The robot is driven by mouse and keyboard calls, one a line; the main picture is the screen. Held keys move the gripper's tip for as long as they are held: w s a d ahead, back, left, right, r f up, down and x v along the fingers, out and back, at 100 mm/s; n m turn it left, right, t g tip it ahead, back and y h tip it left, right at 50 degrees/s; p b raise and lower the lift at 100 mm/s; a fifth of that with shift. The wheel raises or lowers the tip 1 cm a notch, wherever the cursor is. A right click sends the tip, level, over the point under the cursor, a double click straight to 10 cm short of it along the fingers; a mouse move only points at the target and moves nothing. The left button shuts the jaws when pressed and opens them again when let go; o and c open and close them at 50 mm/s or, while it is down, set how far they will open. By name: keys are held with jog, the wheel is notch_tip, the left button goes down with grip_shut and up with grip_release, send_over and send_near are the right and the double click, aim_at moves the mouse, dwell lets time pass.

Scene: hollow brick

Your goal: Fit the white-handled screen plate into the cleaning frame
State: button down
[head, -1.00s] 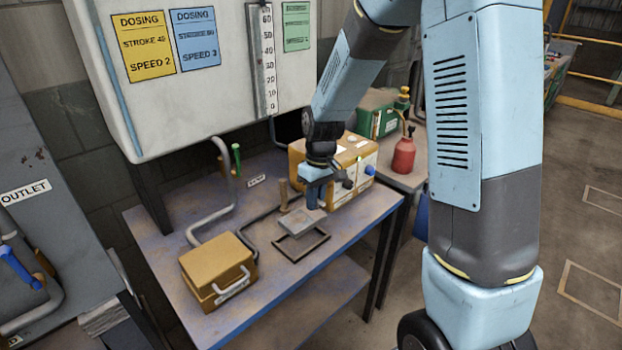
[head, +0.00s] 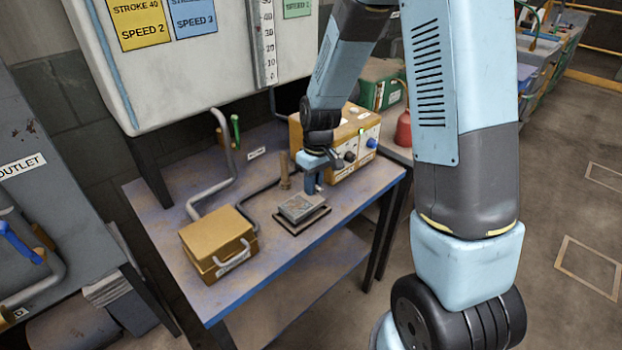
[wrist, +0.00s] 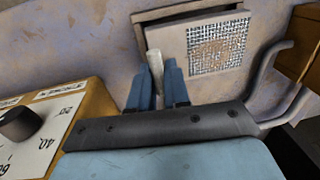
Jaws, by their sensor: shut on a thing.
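The grey screen plate (head: 300,206) lies over the dark cleaning frame (head: 302,229) on the bench. The wrist view shows the plate's perforated mesh (wrist: 218,46) and its white handle (wrist: 155,66). My gripper (head: 316,187) is shut on that handle; in the wrist view its blue fingertips (wrist: 156,78) stand on either side of it. The frame's rim (wrist: 187,9) shows past the plate's far and left edges, so the plate looks a little off-centre. I cannot tell whether the plate touches the frame or hovers just above it.
A yellow control box (head: 345,150) with knobs stands close behind my gripper. A wooden peg (head: 285,172) stands beside the frame. A brown box with a handle (head: 218,246) and a bent pipe (head: 215,190) are to the left. The bench's front edge (head: 345,238) is near.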

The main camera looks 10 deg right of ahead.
jog(key=shift+f, duration=1.15)
dwell(0.9)
jog(key=c, duration=1)
grip_release()
jog(key=shift+r, duration=0.1)
jog(key=r, duration=0.9)
jog(key=w+d+r, duration=0.1)
jog(key=r, duration=0.3)
jog(key=shift+d+r, duration=0.1)
jog(key=shift+r, duration=0.15)
